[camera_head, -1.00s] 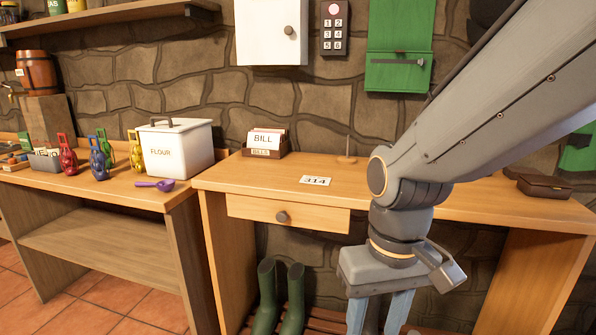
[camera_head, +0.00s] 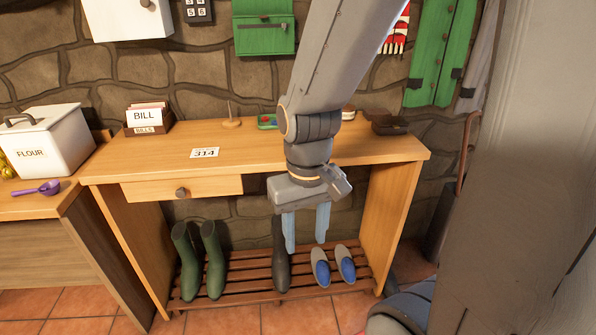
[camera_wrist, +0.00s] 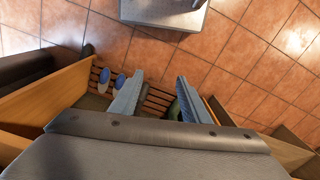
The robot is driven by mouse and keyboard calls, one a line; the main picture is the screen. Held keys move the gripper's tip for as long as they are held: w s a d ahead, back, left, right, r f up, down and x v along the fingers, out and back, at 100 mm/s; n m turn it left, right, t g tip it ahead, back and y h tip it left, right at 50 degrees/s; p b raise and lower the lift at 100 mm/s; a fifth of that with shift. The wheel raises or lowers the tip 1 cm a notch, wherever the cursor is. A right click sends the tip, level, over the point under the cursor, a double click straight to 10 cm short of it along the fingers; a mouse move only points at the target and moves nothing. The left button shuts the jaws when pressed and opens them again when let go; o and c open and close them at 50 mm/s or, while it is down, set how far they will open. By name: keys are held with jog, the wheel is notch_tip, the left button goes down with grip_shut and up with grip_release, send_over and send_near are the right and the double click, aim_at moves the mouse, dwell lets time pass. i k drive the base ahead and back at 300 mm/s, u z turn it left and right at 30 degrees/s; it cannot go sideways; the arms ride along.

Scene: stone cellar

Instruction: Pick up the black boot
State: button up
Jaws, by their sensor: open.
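The black boot (camera_head: 282,266) stands upright on the slatted wooden rack under the desk. It is between the green boots and the blue slippers. My gripper (camera_head: 307,238) points down in front of the desk, open and empty. Its left finger overlaps the right edge of the boot's shaft in the head view; I cannot tell the gap in depth. In the wrist view the spread fingers (camera_wrist: 159,97) show over the rack.
Green boots (camera_head: 213,262) stand left on the rack (camera_head: 240,287), and blue slippers (camera_head: 346,264) lie right. The desk (camera_head: 255,143) overhangs them, with side panels at both ends. A flour bin (camera_head: 60,140) stands on the left table. Tiled floor (camera_head: 225,321) in front is clear.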

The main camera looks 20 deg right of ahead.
aim_at(390, 288)
jog(key=u, duration=0.05)
jog(key=k, duration=1.1)
jog(key=z, duration=1.15)
jog(key=i, duration=1.1)
jog(key=z, duration=0.8)
jog(key=k, duration=0.25)
jog(key=u, duration=0.8)
